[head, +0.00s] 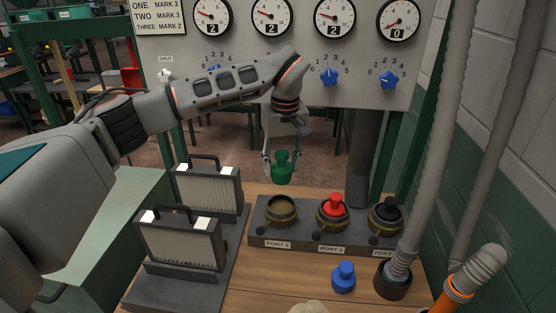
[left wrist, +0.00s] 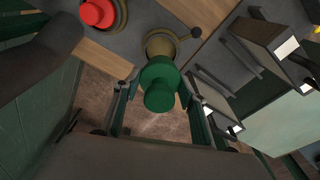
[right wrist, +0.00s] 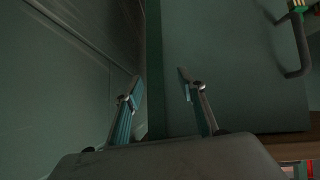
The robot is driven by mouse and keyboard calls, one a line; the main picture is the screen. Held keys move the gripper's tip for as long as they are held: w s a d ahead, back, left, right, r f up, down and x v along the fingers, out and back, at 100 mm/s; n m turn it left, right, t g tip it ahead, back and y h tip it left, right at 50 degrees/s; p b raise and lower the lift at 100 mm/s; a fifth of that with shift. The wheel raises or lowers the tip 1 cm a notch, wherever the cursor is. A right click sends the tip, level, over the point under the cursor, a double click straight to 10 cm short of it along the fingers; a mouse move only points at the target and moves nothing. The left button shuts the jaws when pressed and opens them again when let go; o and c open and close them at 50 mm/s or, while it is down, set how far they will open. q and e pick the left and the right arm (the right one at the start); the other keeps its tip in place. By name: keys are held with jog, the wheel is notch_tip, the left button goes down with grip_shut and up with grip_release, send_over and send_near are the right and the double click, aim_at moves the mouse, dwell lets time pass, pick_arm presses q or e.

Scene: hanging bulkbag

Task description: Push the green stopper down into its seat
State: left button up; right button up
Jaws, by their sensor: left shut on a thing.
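The green stopper (head: 282,168) is held upright between the fingers of my left gripper (head: 282,158), shut on it. It hangs in the air just behind and above the open brass seat (head: 281,208) of port 1. In the left wrist view the green stopper (left wrist: 159,82) fills the space between the fingers, and the seat (left wrist: 162,42) shows beyond it, partly covered by the stopper. My right gripper (right wrist: 160,88) shows only in the right wrist view, with its fingers apart and nothing between them.
The port block (head: 312,240) carries a red stopper (head: 333,206) in port 2 and a black stopper (head: 387,213) in the right port. A blue stopper (head: 343,277) stands on the wooden bench in front. Two filter panels (head: 180,243) stand to the left. A hose (head: 430,140) rises at right.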

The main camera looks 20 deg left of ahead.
pick_arm(q)
jog(key=shift+w+a+f, duration=0.1)
jog(key=shift+w+f, duration=0.1)
jog(key=shift+f, duration=4.3)
jog(key=shift+f, duration=1.35)
jog(key=o, duration=1.2)
jog(key=shift+r, duration=0.1)
jog(key=r, duration=0.7)
jog(key=s+r, duration=0.1)
jog(key=r, duration=0.2)
jog(key=shift+d+r, duration=0.35)
jog(key=shift+d, duration=0.05)
jog(key=shift+s+r, duration=0.1)
jog(key=shift+r, duration=0.4)
